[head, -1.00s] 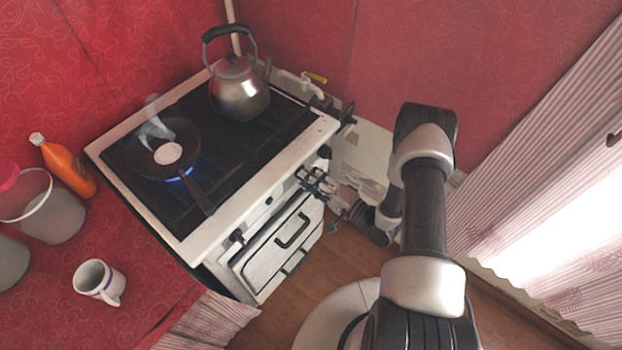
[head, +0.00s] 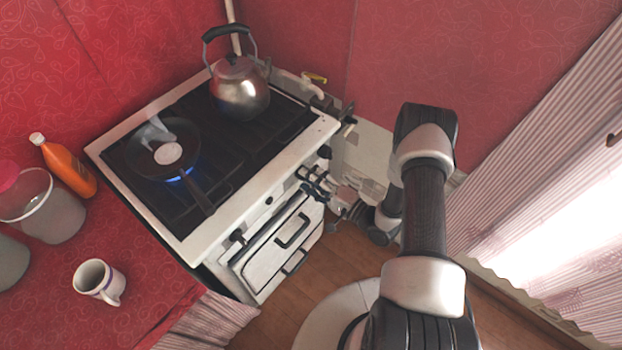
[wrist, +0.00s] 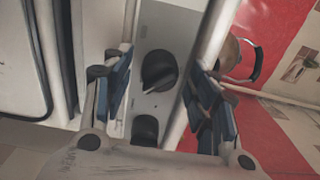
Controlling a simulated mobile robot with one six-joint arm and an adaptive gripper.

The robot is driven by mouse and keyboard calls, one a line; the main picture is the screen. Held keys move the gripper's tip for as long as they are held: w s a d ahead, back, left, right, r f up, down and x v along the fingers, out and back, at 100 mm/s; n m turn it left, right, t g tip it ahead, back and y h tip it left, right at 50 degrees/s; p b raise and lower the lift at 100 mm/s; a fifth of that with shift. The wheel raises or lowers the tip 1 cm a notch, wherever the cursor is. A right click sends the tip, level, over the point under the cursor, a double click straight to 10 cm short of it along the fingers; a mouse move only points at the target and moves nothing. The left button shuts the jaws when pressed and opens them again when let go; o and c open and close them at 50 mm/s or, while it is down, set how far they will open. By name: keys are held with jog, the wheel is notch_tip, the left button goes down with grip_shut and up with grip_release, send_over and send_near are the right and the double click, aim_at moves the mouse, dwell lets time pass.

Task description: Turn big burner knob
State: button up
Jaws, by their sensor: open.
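The stove (head: 213,240) has dark knobs along its white front panel. In the wrist view a round black knob (wrist: 158,72) with a pale pointer mark sits between the fingers of my open gripper (wrist: 162,84), with gaps on both sides. A second black knob (wrist: 145,130) shows below it, partly hidden by my gripper. In the head view my gripper (head: 314,181) is at the right part of the stove front and hides the panel there. Another knob (head: 238,237) is at the left end. I cannot tell which is the big burner knob.
A frying pan (head: 136,154) steams over a lit blue flame (head: 180,176). A kettle (head: 240,92) stands at the back of the hob. The oven handle (head: 292,231) juts out below the panel. A mug (head: 98,282) and orange bottle (head: 66,170) are on the left counter.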

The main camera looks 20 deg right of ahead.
jog(key=v, duration=1.2)
